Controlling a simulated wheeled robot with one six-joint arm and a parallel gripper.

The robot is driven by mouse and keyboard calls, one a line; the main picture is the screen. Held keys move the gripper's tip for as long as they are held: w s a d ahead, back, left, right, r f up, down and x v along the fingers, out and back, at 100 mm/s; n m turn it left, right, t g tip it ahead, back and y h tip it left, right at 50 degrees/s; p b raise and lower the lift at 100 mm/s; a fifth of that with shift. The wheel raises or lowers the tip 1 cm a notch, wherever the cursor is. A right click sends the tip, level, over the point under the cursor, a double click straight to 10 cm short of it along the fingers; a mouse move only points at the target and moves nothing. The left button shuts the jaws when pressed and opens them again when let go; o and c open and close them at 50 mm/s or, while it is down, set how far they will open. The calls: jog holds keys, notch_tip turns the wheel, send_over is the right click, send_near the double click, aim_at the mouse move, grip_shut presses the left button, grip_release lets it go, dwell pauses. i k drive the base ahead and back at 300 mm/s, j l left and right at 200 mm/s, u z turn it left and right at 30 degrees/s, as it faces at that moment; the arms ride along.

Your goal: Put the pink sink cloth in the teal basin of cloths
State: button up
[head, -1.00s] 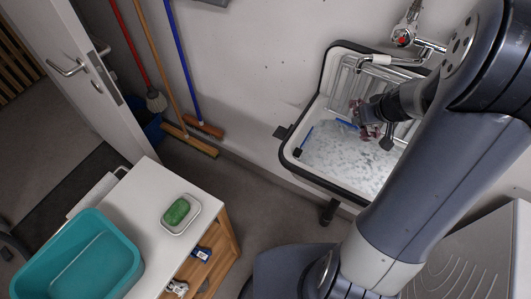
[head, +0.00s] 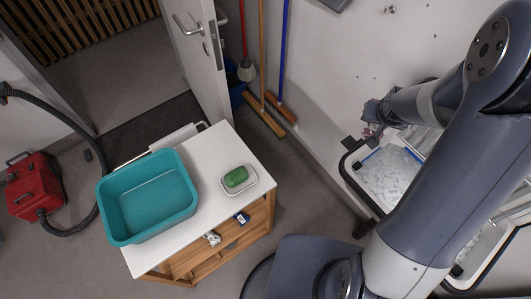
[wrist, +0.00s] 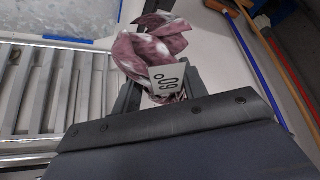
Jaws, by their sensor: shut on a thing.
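The teal basin (head: 150,192) stands on the white-topped cart at the left, well apart from my gripper. Its visible inside looks empty.
A green sponge (head: 236,177) lies in a white dish on the cart top (head: 215,150). The foamy sink (head: 392,180) is at the right, partly hidden by my arm. Brooms (head: 282,60) lean on the wall between. A red vacuum (head: 36,187) stands left.

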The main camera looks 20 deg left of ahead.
aim_at(156, 204)
jog(key=u, duration=2.5)
